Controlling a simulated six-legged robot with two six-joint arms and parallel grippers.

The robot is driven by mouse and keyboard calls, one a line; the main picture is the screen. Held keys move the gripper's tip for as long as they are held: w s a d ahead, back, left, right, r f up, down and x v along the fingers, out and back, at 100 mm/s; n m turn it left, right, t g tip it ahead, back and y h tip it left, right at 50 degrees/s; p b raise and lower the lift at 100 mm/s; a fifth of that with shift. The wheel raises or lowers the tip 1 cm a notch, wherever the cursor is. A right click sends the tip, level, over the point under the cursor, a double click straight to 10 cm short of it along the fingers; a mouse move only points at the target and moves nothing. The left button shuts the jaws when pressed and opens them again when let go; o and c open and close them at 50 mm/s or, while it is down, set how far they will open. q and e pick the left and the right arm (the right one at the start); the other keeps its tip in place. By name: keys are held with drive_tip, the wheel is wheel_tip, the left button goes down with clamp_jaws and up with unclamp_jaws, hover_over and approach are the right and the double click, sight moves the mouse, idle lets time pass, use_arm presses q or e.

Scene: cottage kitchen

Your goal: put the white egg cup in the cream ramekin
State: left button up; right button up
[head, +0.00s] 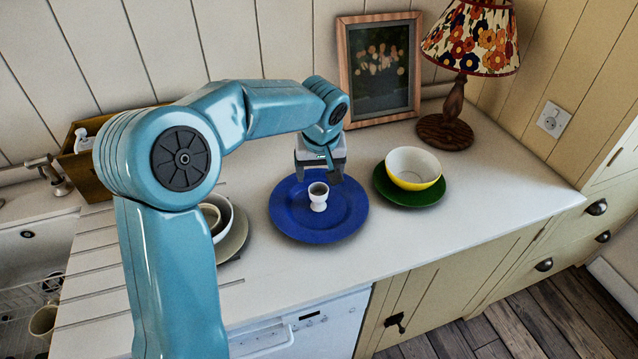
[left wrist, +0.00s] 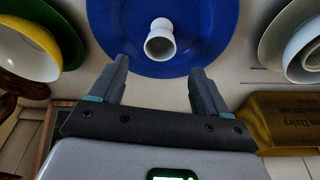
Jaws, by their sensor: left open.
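The white egg cup (head: 318,203) stands upright on a blue plate (head: 290,222). My left gripper (head: 320,174) is open and empty just behind and above the egg cup. In the left wrist view the egg cup (left wrist: 160,46) lies ahead of the open fingers (left wrist: 160,72), roughly centred between them and apart from them. A small pale round dish (head: 209,213), which looks like the cream ramekin, sits inside a white bowl (head: 225,218) at the left. My left arm hides part of both. My right gripper does not show.
The white bowl rests on a greyish plate (head: 240,238). A yellow-and-white bowl (head: 414,168) stands on a green plate (head: 412,197) at the right. A picture frame (head: 380,70), a lamp (head: 457,105) and a wooden box (head: 88,175) stand behind. The counter's right end is clear.

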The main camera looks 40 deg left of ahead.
use_arm(q)
drive_tip(key=shift+v, duration=2.4)
drive_tip(key=shift+w+f, duration=0.1)
